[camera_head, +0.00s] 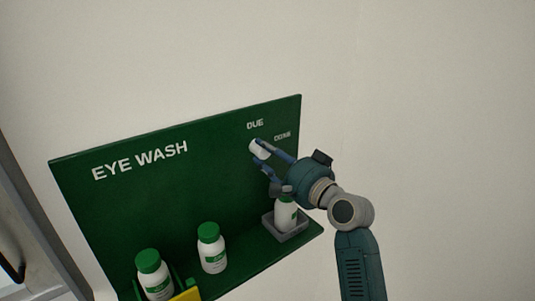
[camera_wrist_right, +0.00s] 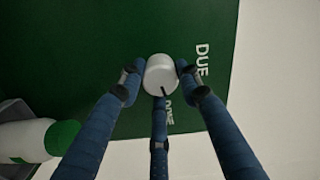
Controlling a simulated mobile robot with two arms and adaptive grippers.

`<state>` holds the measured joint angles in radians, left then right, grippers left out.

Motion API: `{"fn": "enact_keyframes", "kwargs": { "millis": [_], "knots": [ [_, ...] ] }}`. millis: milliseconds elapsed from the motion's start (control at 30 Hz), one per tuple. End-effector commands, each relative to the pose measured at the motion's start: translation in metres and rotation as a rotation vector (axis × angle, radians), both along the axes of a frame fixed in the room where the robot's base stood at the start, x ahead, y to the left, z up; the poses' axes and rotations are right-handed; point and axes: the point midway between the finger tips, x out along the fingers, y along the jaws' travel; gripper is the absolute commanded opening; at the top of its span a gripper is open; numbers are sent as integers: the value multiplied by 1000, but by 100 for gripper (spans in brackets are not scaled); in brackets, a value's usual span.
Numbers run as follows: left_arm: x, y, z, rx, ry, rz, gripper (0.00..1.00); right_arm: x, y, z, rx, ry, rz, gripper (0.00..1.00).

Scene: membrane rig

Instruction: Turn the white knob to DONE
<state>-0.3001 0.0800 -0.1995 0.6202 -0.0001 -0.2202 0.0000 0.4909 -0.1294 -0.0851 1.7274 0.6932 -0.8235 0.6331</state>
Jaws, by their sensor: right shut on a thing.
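The white knob (camera_head: 259,148) is on the green EYE WASH board, below the word DUE (camera_head: 255,124) and left of the word DONE (camera_head: 283,135). My right gripper (camera_head: 262,154) is at the knob, its blue fingers shut on it. In the right wrist view the knob (camera_wrist_right: 160,74) sits between the fingertips (camera_wrist_right: 158,78). A dark mark on the knob's edge points toward the lower finger, near the word DONE (camera_wrist_right: 169,112), which that finger partly covers. DUE (camera_wrist_right: 202,60) shows to the right. My left gripper is not in view.
Below the knob, a white bottle (camera_head: 285,217) stands in a grey tray (camera_head: 293,233) on the green shelf. Two green-capped bottles (camera_head: 211,250) (camera_head: 153,276) stand further left, with a yellow thing (camera_head: 187,295) at the bottom edge. The wall to the right is clear.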

Motion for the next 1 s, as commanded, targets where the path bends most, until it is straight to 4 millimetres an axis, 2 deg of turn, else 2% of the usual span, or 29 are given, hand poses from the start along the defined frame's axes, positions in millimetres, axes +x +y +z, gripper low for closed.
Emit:
{"fn": "enact_keyframes", "kwargs": {
  "millis": [33,400,900,933,1000],
  "knots": [
    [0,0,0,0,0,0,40,-1,3,-9,17,34,9,8],
    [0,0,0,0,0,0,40,-1,3,-8,127,113,8,8],
    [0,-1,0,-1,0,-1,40,-2,3,-7,140,123,8,8],
    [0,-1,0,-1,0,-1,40,-2,3,-7,140,123,8,36],
    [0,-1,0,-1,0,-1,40,-1,3,-7,140,122,9,50]
  ]
}}
